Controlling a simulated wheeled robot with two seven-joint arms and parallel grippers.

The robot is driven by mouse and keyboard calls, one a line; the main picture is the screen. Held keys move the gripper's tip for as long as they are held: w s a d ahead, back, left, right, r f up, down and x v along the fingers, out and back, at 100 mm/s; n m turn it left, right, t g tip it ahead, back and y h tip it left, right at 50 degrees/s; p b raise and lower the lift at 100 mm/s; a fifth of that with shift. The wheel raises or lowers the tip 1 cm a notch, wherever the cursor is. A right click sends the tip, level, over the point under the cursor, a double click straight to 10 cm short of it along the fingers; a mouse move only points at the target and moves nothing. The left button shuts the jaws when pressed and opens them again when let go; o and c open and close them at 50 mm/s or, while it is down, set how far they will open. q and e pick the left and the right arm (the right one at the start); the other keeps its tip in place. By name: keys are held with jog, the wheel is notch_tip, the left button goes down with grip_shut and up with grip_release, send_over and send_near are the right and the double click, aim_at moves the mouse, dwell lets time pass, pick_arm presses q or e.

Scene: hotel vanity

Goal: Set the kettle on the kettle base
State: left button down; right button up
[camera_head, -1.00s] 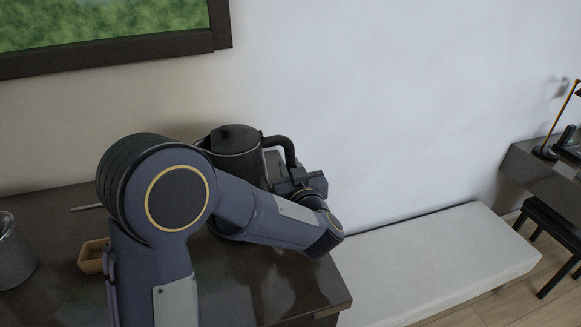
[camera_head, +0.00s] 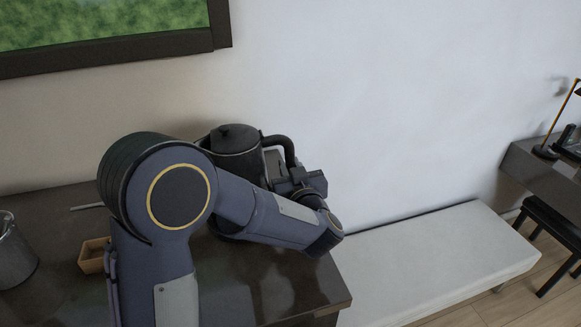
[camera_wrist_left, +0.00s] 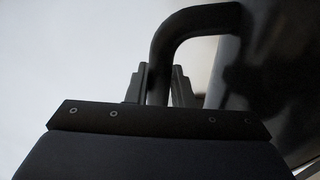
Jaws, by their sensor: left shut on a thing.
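The dark kettle (camera_head: 236,150) stands upright over the dark vanity top, behind my left forearm, with its handle (camera_head: 284,147) toward the right. My left gripper (camera_head: 296,175) is at the handle. In the left wrist view the two fingers of the gripper (camera_wrist_left: 162,85) are shut on the handle (camera_wrist_left: 185,28), with the kettle body (camera_wrist_left: 275,70) to the right. My left arm hides the kettle's lower part, and I cannot make out the kettle base or whether the kettle rests on it. My right gripper is not in view.
A metal bucket (camera_head: 12,258) and a small wooden box (camera_head: 93,256) stand on the vanity top (camera_head: 270,285) at the left. A white bench (camera_head: 440,258) is beyond its right edge. A desk with a lamp (camera_head: 546,152) and a dark chair (camera_head: 551,222) are farther right.

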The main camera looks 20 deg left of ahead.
pick_arm(q)
jog(key=shift+f+b, duration=0.45)
jog(key=shift+f, duration=0.05)
jog(key=c, duration=1.5)
grip_release()
jog(key=shift+c, duration=0.2)
jog(key=shift+f, duration=0.15)
jog(key=v, duration=1.1)
jog(key=shift+p, duration=0.3)
